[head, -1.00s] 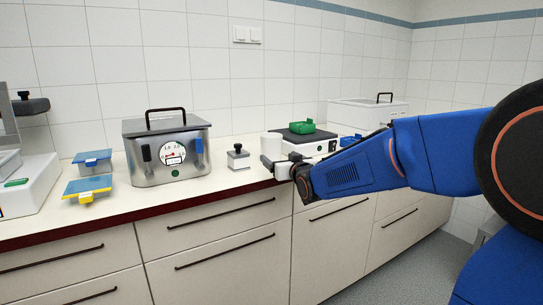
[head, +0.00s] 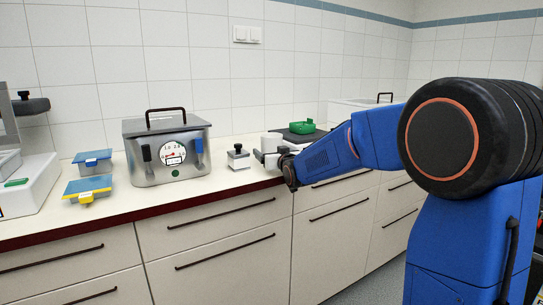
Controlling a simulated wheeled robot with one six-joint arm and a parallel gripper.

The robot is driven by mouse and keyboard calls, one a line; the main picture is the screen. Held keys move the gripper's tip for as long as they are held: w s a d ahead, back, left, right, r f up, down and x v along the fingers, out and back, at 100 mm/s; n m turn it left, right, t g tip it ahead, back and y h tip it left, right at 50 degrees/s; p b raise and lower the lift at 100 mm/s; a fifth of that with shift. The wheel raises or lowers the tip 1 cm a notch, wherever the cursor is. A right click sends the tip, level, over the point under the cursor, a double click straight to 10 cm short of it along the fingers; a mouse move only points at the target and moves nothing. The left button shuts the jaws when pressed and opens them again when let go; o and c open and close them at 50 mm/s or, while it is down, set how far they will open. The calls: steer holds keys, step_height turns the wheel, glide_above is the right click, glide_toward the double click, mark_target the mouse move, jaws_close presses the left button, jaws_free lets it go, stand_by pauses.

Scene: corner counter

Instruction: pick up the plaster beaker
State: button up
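A plain white cylinder (head: 271,142), which looks like the plaster beaker, stands upright on the counter left of a black-topped device. My gripper (head: 262,157) is at the counter's front part, just in front of and below the visible part of the cylinder. My gripper hides the cylinder's lower part. The fingers are small and seen from the side, so I cannot tell whether they touch the cylinder or how far apart they are.
A small metal block with a black knob (head: 238,156) stands close left of my gripper. Further left are a steel bath with a gauge (head: 178,150) and two blue-lidded boxes (head: 88,188). A green dish (head: 303,126) sits on the black-topped device (head: 302,136) behind my arm.

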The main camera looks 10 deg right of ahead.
steer(key=c, duration=1.4)
steer(key=shift+r, duration=0.25)
